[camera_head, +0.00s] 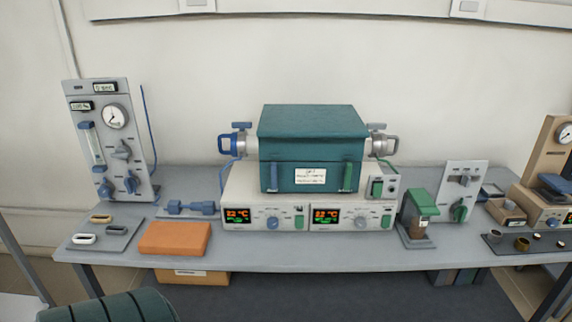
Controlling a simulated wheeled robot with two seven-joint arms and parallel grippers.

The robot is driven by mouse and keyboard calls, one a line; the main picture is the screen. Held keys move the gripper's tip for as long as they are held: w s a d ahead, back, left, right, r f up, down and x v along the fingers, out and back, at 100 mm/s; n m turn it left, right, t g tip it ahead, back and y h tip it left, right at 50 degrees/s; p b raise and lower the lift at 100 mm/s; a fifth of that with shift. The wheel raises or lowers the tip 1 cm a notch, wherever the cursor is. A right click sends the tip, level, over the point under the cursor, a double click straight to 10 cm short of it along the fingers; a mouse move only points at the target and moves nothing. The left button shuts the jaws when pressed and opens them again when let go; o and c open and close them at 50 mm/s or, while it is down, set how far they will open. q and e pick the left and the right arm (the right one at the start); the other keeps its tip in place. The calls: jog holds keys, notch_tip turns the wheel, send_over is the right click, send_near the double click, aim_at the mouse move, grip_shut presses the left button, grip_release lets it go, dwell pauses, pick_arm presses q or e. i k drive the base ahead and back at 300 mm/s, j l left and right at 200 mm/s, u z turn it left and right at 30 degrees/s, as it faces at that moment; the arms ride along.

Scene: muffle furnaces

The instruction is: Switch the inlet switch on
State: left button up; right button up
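No control can be read as the inlet switch, because the labels are too small. A grey upright panel (112,170) at the left has a round gauge (116,116), a flow tube (92,145), a grey knob (122,151) and blue knobs (131,182). A smaller light panel (452,170) at the right has a grey switch-like part (464,180) and a green knob (459,212). The teal furnace (312,135) stands mid-table, with a blue end fitting (232,142) at left and a grey one (382,142) at right. Neither gripper is in view.
The grey table (300,260) has a free front strip. An orange block (174,238) and a tray (104,240) with small dishes lie at left. A green-topped device (420,205) stands before the right panel. Another apparatus (550,165) is at far right.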

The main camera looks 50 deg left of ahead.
aim_at(299, 219)
jog(key=u, duration=1.75)
